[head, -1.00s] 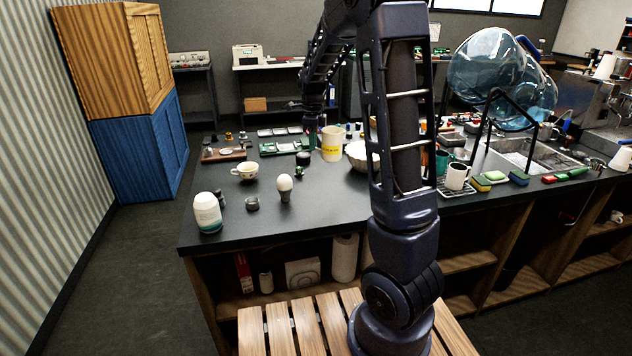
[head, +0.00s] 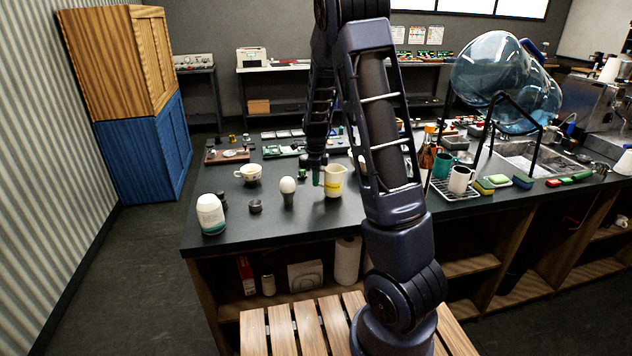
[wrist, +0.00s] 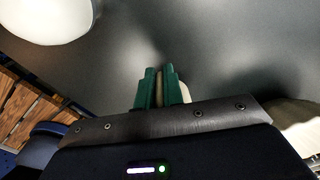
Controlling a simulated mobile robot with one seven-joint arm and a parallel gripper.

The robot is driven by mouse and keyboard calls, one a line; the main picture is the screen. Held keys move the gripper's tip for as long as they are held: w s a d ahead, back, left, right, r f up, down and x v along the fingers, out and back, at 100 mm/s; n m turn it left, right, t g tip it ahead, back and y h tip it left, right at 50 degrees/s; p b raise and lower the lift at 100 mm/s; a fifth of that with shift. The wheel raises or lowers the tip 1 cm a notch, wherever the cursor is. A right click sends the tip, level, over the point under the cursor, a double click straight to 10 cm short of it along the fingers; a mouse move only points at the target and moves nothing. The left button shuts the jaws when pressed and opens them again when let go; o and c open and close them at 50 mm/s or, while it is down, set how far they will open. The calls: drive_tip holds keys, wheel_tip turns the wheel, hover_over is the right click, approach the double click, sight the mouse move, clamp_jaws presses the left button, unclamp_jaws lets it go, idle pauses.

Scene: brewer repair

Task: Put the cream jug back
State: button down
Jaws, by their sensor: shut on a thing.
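The cream jug (head: 334,183) is a pale cream vessel with a yellow label, upright near the middle of the counter's left part in the head view. My gripper (head: 317,178) points down at its left side and is shut on it, seemingly at the handle. In the wrist view the green fingertips (wrist: 161,88) are close together with a cream strip (wrist: 185,93) beside and between them. Most of the jug is hidden there. I cannot tell whether its base touches the counter.
A white egg-shaped thing on a dark stand (head: 287,188), a small dark pot (head: 255,206), a cup (head: 249,173) and a white-and-teal canister (head: 210,214) stand to the left. Green boards (head: 286,151) lie behind. Mugs (head: 459,180) and sponges (head: 497,181) are at right. The counter's front edge is nearby.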

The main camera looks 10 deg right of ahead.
drive_tip(key=shift+f, duration=0.5)
drive_tip(key=shift+f, duration=0.1)
drive_tip(key=c, duration=1.5)
unclamp_jaws()
wheel_tip(320, 180, up, 12)
drive_tip(key=shift+r, duration=0.1)
drive_tip(key=shift+s+d+r+n+t, duration=0.9)
drive_tip(key=shift+s+r+n, duration=1.1)
drive_tip(key=shift+s+n, duration=2.65)
drive_tip(key=shift+s+d+r+n+t, duration=0.9)
drive_tip(key=shift+s+r+n, duration=1.55)
drive_tip(key=shift+s, duration=3.85)
drive_tip(key=shift+s+d+r+n+t, duration=0.5)
drive_tip(key=shift+s+d+r+n, duration=0.9)
drive_tip(key=shift+s+n, duration=3.4)
